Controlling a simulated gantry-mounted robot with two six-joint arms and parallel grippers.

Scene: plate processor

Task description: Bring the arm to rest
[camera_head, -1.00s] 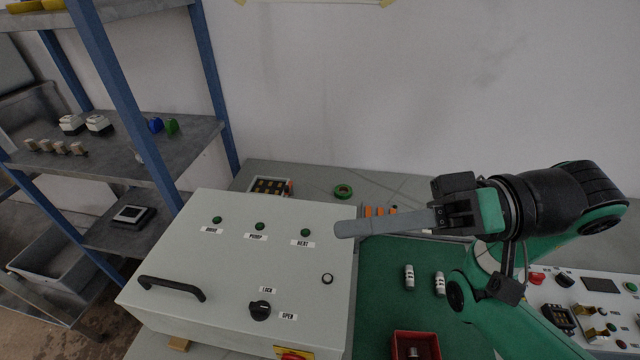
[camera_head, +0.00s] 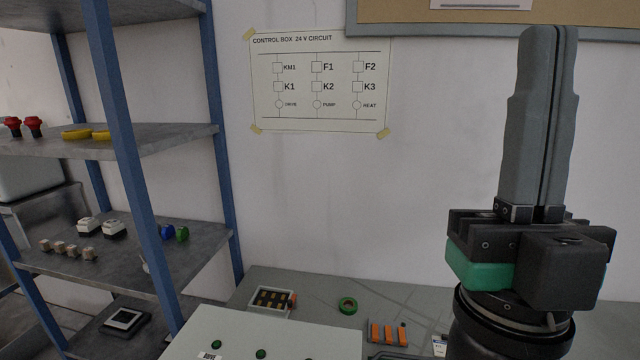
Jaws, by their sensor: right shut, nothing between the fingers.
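My right gripper (camera_head: 549,40) stands upright on the right side of the head view, its fingers pointing up. The two long grey fingers are pressed together with only a thin dark line between them, and they hold nothing. It is in front of the white wall, with the fingertips just over the lower edge of the board at the top. My left gripper is not in the head view.
A blue-framed shelf (camera_head: 130,140) with small parts stands at left. A circuit chart (camera_head: 320,80) hangs on the wall.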

